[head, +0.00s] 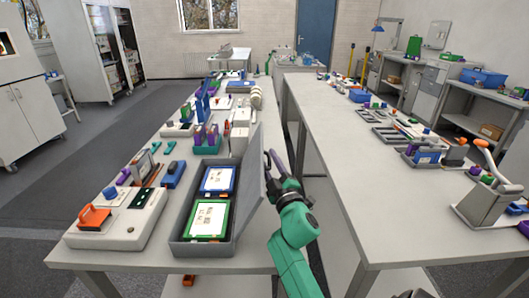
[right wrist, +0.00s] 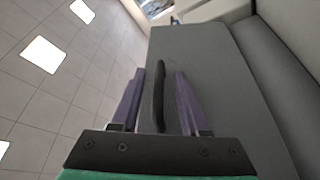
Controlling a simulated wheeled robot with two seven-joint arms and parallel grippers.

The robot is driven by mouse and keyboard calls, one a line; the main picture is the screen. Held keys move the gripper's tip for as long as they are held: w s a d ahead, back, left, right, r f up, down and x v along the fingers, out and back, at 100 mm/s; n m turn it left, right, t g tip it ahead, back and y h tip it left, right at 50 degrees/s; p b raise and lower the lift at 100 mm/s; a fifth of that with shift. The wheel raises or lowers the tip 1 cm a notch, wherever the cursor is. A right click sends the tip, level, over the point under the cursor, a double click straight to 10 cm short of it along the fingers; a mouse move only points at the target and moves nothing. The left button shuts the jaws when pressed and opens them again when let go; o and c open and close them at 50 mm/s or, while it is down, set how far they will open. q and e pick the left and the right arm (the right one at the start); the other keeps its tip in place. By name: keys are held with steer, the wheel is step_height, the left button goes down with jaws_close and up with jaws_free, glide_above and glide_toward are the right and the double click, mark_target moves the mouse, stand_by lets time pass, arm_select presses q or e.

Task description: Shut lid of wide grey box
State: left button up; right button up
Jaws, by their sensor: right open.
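The wide grey box (head: 178,237) stands near the front of the left table. Its lid (head: 250,180) is open, standing roughly upright along the box's right side. Inside lie a blue-framed pack (head: 217,180) and a green-framed pack (head: 208,218). My right gripper (head: 273,155) is at the lid's outer side. In the right wrist view, its purple fingers (right wrist: 160,74) are open, one on each side of a dark handle (right wrist: 158,95) on the grey lid (right wrist: 205,75). I cannot tell whether either finger touches the handle. My left gripper is out of view.
A white device with an orange handle (head: 94,219) stands left of the box. A green-teal tray (head: 207,146) and a white unit (head: 240,138) sit behind it.

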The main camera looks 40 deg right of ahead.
steer(key=shift+s+a+r, duration=0.1)
steer(key=shift+s, duration=0.05)
steer(key=shift+c, duration=1.3)
jaws_close()
steer(key=shift+r, duration=0.1)
